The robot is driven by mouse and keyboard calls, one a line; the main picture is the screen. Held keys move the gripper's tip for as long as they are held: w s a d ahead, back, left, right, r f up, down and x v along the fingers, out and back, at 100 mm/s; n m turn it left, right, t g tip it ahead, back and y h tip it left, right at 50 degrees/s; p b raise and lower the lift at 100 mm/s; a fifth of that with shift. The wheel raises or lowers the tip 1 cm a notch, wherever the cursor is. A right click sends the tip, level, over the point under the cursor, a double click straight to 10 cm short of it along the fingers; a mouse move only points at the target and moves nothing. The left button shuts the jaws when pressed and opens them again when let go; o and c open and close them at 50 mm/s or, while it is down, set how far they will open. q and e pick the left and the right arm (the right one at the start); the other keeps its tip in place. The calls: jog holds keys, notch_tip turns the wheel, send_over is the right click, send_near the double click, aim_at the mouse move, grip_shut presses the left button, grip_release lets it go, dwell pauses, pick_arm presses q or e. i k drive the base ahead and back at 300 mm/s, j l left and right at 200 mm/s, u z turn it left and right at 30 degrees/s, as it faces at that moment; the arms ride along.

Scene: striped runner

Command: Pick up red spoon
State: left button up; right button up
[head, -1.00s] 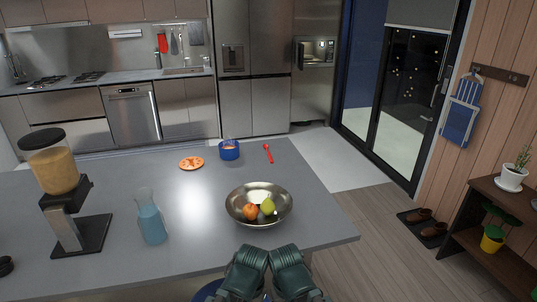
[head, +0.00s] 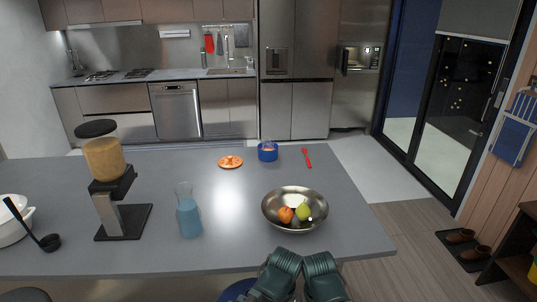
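The red spoon (head: 307,157) lies flat on the grey counter (head: 345,190), near its far right edge. It is small here, so the shape of its end is hard to make out. My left gripper (head: 283,262) and my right gripper (head: 319,264) are side by side at the bottom of the head view, close to the counter's near edge. Both are well short of the spoon, with the metal bowl between. Their fingers do not show clearly, so I cannot tell whether they are open or shut. No held thing shows.
A metal bowl (head: 270,212) with an orange and a pear stands before my grippers. A blue pot (head: 268,152) and an orange plate (head: 230,162) are left of the spoon. A blue-filled carafe (head: 189,216), a dispenser (head: 103,160) and a white pot (head: 12,222) stand farther left.

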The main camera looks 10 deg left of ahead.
aim_at(303, 150)
jog(key=z, duration=2.45)
jog(key=i+z, duration=0.15)
jog(key=i, duration=0.3)
jog(key=i+j+u, duration=0.1)
jog(key=i+u, duration=0.3)
jog(key=i+l+u, duration=0.1)
jog(key=i+u, duration=0.3)
jog(key=i+l+u, duration=0.2)
jog(key=i+u, duration=0.2)
jog(key=i+j+u, duration=0.1)
jog(key=i+u, duration=0.35)
jog(key=i, duration=0.15)
jog(key=i+l+u, duration=0.1)
jog(key=i+u, duration=0.55)
jog(key=i, duration=0.75)
jog(key=i+l+u, duration=0.25)
jog(key=i, duration=0.7)
jog(key=i+u, duration=0.3)
jog(key=i, duration=0.35)
